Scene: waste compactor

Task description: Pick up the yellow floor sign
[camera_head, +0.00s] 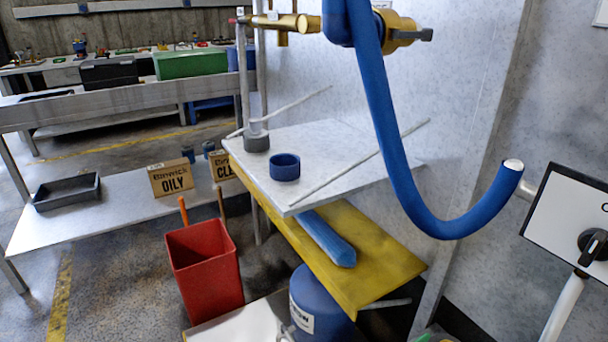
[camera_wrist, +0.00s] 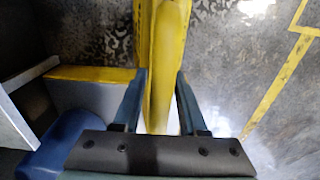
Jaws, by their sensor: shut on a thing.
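The yellow floor sign (camera_wrist: 168,60) shows in the wrist view as a tall yellow piece running down from the top edge. My gripper (camera_wrist: 162,76) is shut on it, with one dark finger on each side. The sign's lower part passes down between the fingers toward the dark gripper body. Its face and its far end are out of view. I cannot make out the sign or my gripper in the head view.
In the head view a yellow shelf (camera_head: 381,250) sits under a grey worktop (camera_head: 245,158), above a blue drum (camera_head: 312,312). A red bin (camera_head: 205,270) stands left of it. A blue hose (camera_head: 385,135) hangs in front of the wall. Floor at left is partly clear.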

